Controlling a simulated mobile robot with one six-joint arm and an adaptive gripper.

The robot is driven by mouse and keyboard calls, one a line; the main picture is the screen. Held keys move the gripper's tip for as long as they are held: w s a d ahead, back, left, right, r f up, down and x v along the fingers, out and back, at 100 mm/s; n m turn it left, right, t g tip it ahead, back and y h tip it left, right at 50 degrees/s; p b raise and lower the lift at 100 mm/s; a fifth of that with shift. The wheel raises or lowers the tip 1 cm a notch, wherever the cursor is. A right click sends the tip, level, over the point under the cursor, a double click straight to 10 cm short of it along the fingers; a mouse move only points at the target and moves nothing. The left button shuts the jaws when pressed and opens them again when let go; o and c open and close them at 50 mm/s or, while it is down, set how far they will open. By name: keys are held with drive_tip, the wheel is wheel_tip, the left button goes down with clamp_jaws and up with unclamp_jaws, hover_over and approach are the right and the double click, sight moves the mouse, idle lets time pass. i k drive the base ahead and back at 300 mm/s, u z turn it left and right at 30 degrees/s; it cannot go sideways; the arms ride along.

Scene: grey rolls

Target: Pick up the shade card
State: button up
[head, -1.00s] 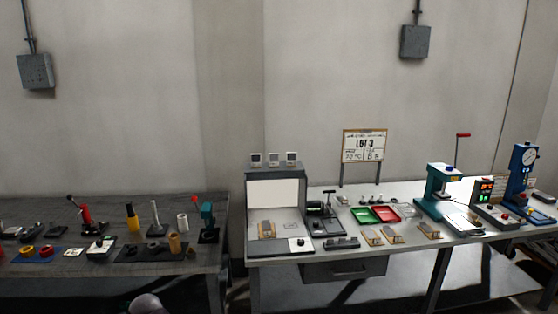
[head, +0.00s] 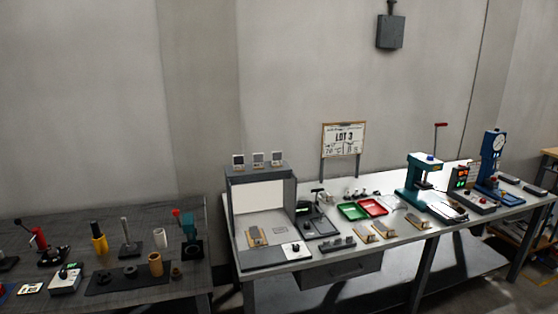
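I cannot tell for sure which item is the shade card. A small tan and grey card-like piece (head: 256,236) lies on the floor of the open grey light booth (head: 262,172), at the left end of the right-hand bench. A flat marked patch (head: 280,230) lies beside it on the booth floor. Similar tan and grey pieces lie on the bench to the right of the booth: one (head: 365,234), another next to it (head: 382,230), and one farther right (head: 416,222). My gripper is not in view.
Green (head: 352,211) and red (head: 373,207) trays sit mid-bench. A teal press (head: 424,180) and a blue gauge stand (head: 495,165) stand to the right. A dark bench (head: 110,245) with tools is at left, a narrow gap between.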

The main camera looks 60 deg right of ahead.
sight(277, 157)
drive_tip(key=z, duration=0.2)
drive_tip(key=i, duration=0.55)
drive_tip(key=z, duration=0.7)
drive_tip(key=i, duration=0.65)
drive_tip(key=z, duration=0.4)
